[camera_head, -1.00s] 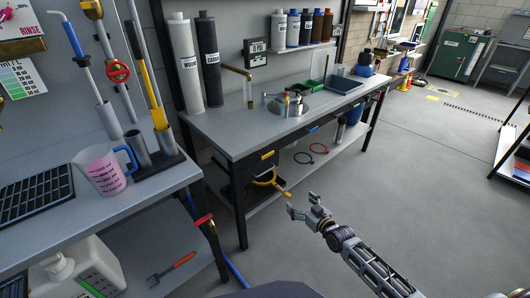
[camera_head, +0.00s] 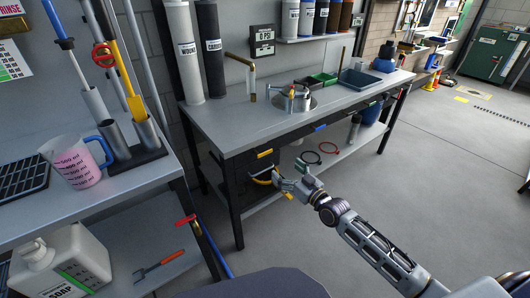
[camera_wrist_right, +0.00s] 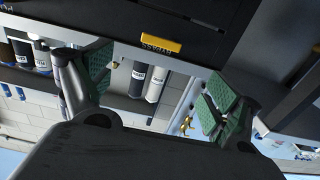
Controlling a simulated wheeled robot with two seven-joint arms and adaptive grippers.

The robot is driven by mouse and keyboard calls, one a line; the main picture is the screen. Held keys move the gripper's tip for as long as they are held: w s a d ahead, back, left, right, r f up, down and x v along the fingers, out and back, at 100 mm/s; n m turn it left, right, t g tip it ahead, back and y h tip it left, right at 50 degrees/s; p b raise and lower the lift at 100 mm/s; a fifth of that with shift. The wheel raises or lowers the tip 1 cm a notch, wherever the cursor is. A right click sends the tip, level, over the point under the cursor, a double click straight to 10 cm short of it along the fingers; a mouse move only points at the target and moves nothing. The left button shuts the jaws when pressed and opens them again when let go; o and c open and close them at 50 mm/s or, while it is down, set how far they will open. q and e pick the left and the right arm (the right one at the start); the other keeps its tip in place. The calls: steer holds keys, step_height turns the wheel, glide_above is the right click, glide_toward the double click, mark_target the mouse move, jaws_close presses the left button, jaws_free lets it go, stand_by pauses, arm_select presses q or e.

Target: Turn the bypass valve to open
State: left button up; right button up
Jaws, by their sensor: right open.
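The bypass valve area shows under the middle bench, with a yellow curved part (camera_head: 262,180) beside and partly behind my gripper. A yellow plate (camera_head: 265,153) is above it on a dark panel. In the right wrist view a yellow plate (camera_wrist_right: 160,46) carries upside-down lettering that seems to read BYPASS. My right gripper (camera_head: 291,172) is open and empty, just right of the yellow curved part; I cannot tell whether they touch. Its two green-padded fingers stand apart in the right wrist view (camera_wrist_right: 160,87). My left gripper is out of view.
The grey bench top (camera_head: 220,115) is above and behind my gripper, and its front leg (camera_head: 231,205) stands to the left. A lower shelf (camera_head: 330,160) holds red and black rings. A pink-filled jug (camera_head: 78,166) stands on the left bench. The floor to the right is clear.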

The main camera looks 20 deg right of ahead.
steer(key=shift+w, duration=0.1)
stand_by(0.3)
steer(key=b, duration=0.1)
glide_toward(266, 152)
steer(key=shift+x, duration=1.1)
steer(key=shift+b+x, duration=0.55)
steer(key=shift+x, duration=1)
steer(key=shift+b+x, duration=0.35)
steer(key=shift+x, duration=0.95)
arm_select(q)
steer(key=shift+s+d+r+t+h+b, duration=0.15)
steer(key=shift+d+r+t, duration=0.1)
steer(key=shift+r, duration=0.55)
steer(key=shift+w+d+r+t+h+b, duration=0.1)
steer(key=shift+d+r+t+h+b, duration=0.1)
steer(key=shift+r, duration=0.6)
arm_select(e)
steer(key=shift+x, duration=1.2)
steer(key=shift+a, duration=0.1)
